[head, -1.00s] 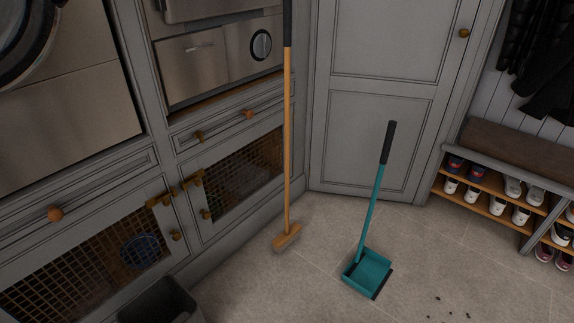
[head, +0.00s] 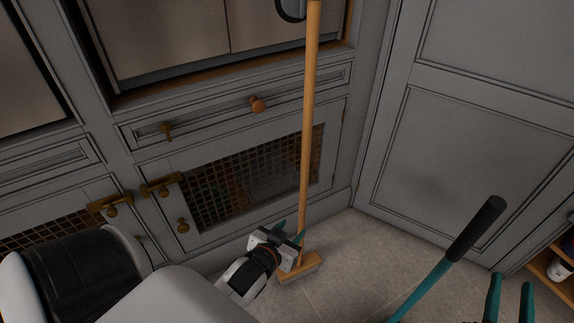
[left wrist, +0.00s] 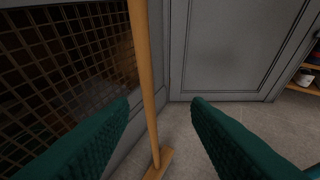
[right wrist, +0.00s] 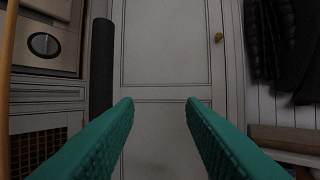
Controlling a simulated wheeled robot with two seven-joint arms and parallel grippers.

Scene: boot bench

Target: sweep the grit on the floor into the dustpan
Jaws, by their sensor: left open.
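The broom stands upright; its wooden handle (head: 308,130) rises beside the cabinet and its head (head: 300,269) rests on the floor. My left gripper (head: 290,234) is open, low beside the handle. In the left wrist view the handle (left wrist: 146,70) passes between the open fingers (left wrist: 160,102) as seen, without visible grip. The dustpan's dark-topped teal handle (head: 452,257) leans upright; its pan is out of view. My right gripper (head: 510,285) is open to the right of it. The dustpan's black grip (right wrist: 102,66) stands left of the right fingers (right wrist: 160,102). No grit is in view.
Cabinets with a mesh door (head: 250,180) and brass latches stand close behind the broom. A grey panelled door (head: 470,120) closes the back. A shoe rack (head: 556,262) is at the right edge. Bare floor (head: 350,255) lies between broom and dustpan.

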